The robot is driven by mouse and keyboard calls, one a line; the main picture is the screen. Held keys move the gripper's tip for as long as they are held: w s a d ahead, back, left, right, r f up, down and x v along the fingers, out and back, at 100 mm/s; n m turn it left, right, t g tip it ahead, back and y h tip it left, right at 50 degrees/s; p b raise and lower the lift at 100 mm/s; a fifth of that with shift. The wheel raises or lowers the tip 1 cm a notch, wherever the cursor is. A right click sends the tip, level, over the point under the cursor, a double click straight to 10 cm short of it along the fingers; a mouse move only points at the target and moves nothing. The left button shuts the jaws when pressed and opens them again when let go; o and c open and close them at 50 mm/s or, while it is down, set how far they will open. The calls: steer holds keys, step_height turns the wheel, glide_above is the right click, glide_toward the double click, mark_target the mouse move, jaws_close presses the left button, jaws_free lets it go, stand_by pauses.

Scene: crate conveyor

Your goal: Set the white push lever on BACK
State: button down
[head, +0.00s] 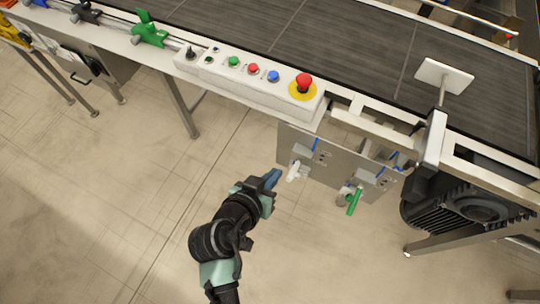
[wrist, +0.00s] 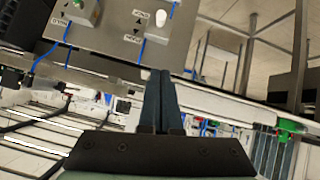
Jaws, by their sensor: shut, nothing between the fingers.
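The white push lever (head: 293,171) sticks out from a steel panel (head: 325,168) under the conveyor's front edge. It also shows in the wrist view (wrist: 163,9) at the top, beside small arrows and labels too small to read surely. Which setting it stands on I cannot tell. My gripper (head: 274,176) is just left of the lever in the head view, fingers shut and empty. In the wrist view the shut fingers (wrist: 160,76) point toward the panel, below the lever in the picture. I see no clear contact between them.
A green lever (head: 354,201) hangs on the same panel to the right. A black motor (head: 465,208) lies further right. Above is a control box with buttons and a red emergency stop (head: 303,84). Blue cables run by the panel. The floor (head: 130,200) left of my arm is clear.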

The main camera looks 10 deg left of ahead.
steer(key=w+d+f, duration=0.1)
steer(key=w+f, duration=0.1)
steer(key=w+d+f, duration=0.1)
steer(key=w+f, duration=0.1)
steer(key=f, duration=0.1)
steer(key=w+d+f, duration=0.1)
steer(key=f, duration=0.2)
steer(key=shift+w+d+f, duration=0.2)
steer(key=shift+w+f, duration=0.05)
steer(key=shift+w, duration=0.15)
steer(key=shift+s+f, duration=0.25)
steer(key=shift+f, duration=0.15)
steer(key=shift+w+f, duration=0.1)
steer(key=shift+f, duration=0.05)
